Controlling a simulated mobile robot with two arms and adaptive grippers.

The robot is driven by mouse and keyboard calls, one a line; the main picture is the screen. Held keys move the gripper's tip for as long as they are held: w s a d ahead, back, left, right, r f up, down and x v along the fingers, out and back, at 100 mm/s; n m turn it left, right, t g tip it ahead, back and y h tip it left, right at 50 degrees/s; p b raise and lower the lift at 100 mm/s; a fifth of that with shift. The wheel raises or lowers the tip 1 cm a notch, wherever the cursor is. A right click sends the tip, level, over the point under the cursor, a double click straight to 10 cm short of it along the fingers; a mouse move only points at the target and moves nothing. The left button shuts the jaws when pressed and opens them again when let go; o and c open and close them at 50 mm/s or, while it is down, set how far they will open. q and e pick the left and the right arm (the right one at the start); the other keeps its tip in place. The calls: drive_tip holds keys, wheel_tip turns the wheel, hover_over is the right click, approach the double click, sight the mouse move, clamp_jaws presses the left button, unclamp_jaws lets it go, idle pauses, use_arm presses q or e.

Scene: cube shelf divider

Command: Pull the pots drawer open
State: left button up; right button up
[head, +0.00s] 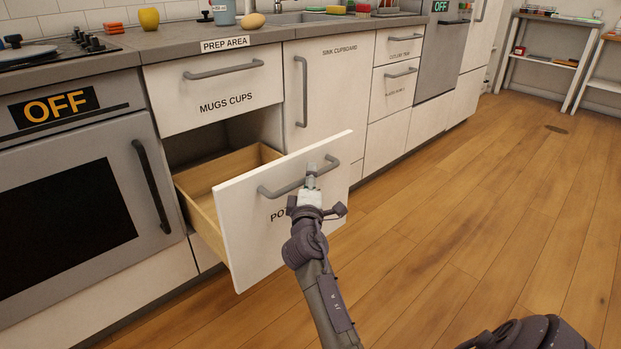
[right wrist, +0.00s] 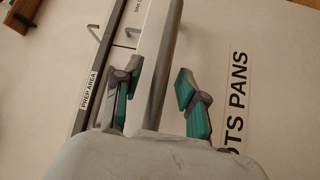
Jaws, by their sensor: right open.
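The pots drawer (head: 250,240) stands pulled out below the mugs and cups drawer (head: 215,88). Its white front is partly covered by my arm, and its wooden inside (head: 215,175) shows empty where visible. My right gripper (head: 311,180) is at the drawer's grey bar handle (head: 270,191). In the right wrist view, the open right gripper (right wrist: 157,95) has one green-padded finger on each side of the handle (right wrist: 160,60), with gaps visible. The "POTS PANS" label (right wrist: 236,105) is beside it. My left gripper is not in view.
The oven (head: 80,190) marked OFF is left of the drawer. The sink cupboard (head: 335,110) is shut to the right. The counter (head: 170,40) runs above. Wooden floor (head: 470,220) lies clear to the right, with shelves (head: 550,60) at the far right.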

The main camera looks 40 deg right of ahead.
drive_tip(key=v, duration=0.7)
drive_tip(key=shift+s+a, duration=0.1)
drive_tip(key=shift+s, duration=0.05)
